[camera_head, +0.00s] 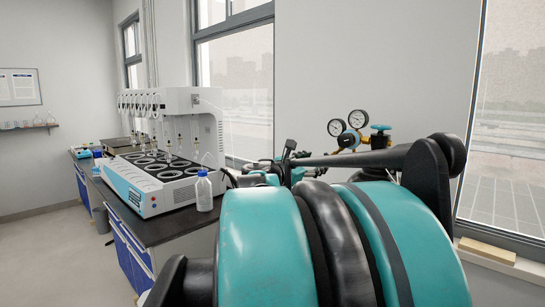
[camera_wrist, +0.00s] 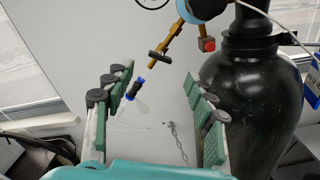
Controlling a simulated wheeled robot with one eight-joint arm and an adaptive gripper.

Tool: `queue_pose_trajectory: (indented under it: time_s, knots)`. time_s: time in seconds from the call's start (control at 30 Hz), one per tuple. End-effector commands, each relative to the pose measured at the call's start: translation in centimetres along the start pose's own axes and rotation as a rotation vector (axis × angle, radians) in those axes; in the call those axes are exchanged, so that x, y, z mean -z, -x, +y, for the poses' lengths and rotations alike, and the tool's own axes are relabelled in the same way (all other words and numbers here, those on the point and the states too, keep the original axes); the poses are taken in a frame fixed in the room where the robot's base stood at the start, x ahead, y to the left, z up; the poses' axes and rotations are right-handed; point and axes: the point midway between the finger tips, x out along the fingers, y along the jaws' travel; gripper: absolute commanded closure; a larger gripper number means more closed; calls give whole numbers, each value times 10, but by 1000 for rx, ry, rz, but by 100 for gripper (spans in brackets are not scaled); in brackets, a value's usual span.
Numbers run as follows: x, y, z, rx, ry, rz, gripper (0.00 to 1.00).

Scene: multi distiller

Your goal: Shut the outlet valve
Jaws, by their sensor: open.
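In the wrist view a brass outlet pipe (camera_wrist: 176,36) runs down from the blue regulator (camera_wrist: 204,8). A dark crossbar handle (camera_wrist: 157,53), probably the outlet valve, sits across it. A blue and black fitting (camera_wrist: 135,88) lies further down the same line. A red-ended part (camera_wrist: 207,45) is on the right. My gripper (camera_wrist: 158,78) is open and empty, its green-padded fingers apart to either side of the fitting. I cannot tell the depth gap to the handle. In the head view the regulator's gauges (camera_head: 336,127) show, but my arm hides the outlet and gripper.
A black gas cylinder (camera_wrist: 262,100) stands close to my gripper's right finger. A chain (camera_wrist: 178,143) hangs on the wall. In the head view a bench (camera_head: 154,229) holds a white distiller (camera_head: 150,201) and a bottle (camera_head: 203,191). Floor at left is clear.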

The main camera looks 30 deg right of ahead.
Motion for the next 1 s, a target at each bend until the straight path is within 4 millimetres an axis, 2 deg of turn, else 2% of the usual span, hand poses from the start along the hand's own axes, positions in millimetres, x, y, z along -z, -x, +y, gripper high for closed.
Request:
queue_pose_trajectory:
  time_s: [0.3, 0.5, 0.7, 1.0]
  knots:
    - [-1, -57, -1, 4, 0, -2, 44]
    - [0, -87, -1, 2, -1, -1, 44]
    - [0, -101, 0, 1, -1, 0, 44]
    - [0, -102, 0, 0, -1, 0, 44]
